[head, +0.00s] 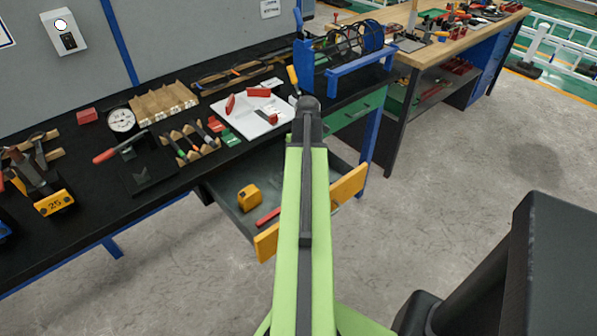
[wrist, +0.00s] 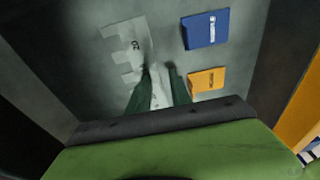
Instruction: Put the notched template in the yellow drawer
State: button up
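The notched template (wrist: 122,42) is a pale grey flat strip with square notches along its left edge and dark digits on it. In the wrist view it shows over the drawer's grey floor (wrist: 60,50). The dark green fingers of my gripper (wrist: 159,70) are a little apart, with the lower part of the template between or under them. I cannot tell whether they press on it. The yellow drawer stands open under the black bench in the head view, its yellow front (head: 350,186) partly behind my arm, which also hides my gripper and the template there.
In the drawer, a blue card (wrist: 205,29) and a yellow card (wrist: 204,80) lie right of the template. A yellow tape measure (head: 249,197) and a red item (head: 268,217) also lie inside. Tools crowd the bench top (head: 75,235). Floor right of the drawer is clear.

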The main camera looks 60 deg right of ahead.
notch_tip(320, 180, up, 12)
jog(key=d+p, duration=0.1)
jog(key=p, duration=1.1)
jog(key=shift+s+d+r, duration=0.2)
jog(key=shift+s+d, duration=0.1)
jog(key=shift+d, duration=0.05)
jog(key=shift+f, duration=0.1)
